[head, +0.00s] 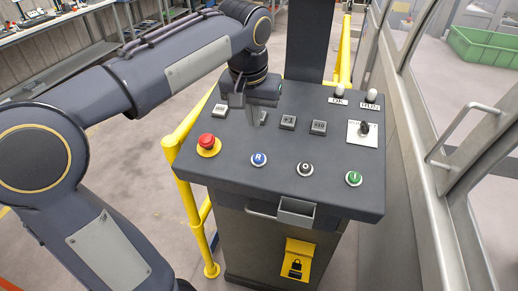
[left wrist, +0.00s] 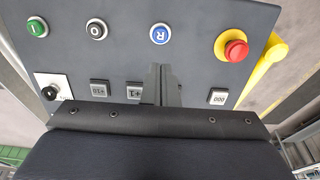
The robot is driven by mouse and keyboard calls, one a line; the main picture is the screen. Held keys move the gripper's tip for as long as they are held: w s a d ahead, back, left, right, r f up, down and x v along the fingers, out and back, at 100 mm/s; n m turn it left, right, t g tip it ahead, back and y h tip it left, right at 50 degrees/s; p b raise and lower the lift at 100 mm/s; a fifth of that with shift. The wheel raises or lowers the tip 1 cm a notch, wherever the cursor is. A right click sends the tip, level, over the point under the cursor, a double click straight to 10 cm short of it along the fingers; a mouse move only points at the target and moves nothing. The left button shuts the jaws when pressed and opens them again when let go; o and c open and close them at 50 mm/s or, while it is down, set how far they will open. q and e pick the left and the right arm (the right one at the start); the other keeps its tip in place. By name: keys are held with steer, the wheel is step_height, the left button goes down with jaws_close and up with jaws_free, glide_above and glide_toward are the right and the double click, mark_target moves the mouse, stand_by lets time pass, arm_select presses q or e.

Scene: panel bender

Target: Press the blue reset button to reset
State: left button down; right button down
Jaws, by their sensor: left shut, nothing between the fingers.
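The blue reset button (head: 259,159), marked R, sits on the sloped dark top of the control panel (head: 215,160), between the red emergency stop and the O button. It also shows in the left wrist view (left wrist: 160,34), a little beyond the fingertips. My left gripper (head: 252,122) is shut and empty. It points down over the panel beside the small square keys, behind the blue button in the head view. In the left wrist view its fingers (left wrist: 158,72) point toward the blue button, apart from it in the picture. My right gripper is not in view.
A red emergency stop (head: 207,140) stands left of the blue button. A white-black O button (head: 305,169) and a green I button (head: 353,178) lie to its right. A rotary switch (head: 364,128) stands at the right. A yellow rail (head: 187,190) borders the panel's left side.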

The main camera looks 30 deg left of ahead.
mark_target(258, 157)
arm_select(q)
steer(key=p+x, duration=0.1)
steer(key=x, duration=1.2)
steer(key=shift+s+f, duration=0.1)
